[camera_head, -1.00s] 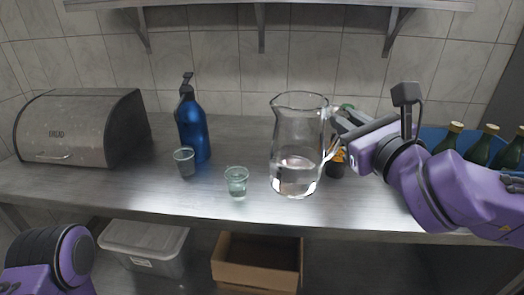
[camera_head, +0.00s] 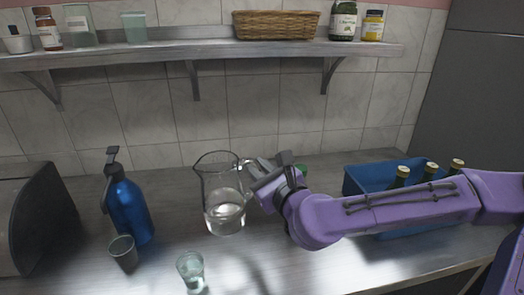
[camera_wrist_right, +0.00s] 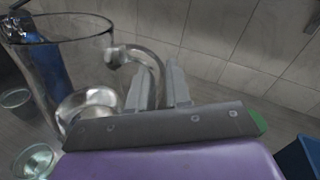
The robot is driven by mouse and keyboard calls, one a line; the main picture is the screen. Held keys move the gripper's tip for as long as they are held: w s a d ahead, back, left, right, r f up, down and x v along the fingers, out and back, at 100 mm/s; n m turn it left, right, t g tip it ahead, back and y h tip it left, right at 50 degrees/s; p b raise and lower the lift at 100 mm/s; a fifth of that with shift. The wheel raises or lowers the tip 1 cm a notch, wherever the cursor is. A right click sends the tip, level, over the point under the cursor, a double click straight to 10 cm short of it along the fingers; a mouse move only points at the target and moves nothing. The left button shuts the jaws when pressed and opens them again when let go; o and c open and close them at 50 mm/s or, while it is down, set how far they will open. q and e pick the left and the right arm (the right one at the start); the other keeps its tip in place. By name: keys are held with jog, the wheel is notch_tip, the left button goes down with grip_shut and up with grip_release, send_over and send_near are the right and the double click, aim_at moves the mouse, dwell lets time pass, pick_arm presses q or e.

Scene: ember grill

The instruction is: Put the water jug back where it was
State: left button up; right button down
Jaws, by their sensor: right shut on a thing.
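I cannot tell for sure whether the jug's base touches the counter. My left gripper is not in view.
A glass of water (camera_head: 191,272), a grey cup (camera_head: 123,254) and a blue pump bottle (camera_head: 129,210) stand left of the jug. A blue crate (camera_head: 362,182) with green bottles is right. A shelf (camera_head: 200,58) runs above. Counter behind the jug is clear.

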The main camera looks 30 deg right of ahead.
jog(key=shift+w+a+r+p, duration=0.15)
jog(key=shift+w+p, duration=0.25)
jog(key=shift+p, duration=0.7)
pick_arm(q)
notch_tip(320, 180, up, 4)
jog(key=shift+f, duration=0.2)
pick_arm(e)
jog(key=w+f, duration=0.7)
jog(key=f, duration=0.3)
jog(key=shift+a+f, duration=0.3)
jog(key=shift+a, duration=0.1)
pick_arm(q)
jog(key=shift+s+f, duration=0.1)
pick_arm(e)
jog(key=c, duration=1.1)
grip_release()
jog(key=shift+f, duration=0.15)
jog(key=shift+o, duration=0.2)
jog(key=shift+s, duration=0.1)
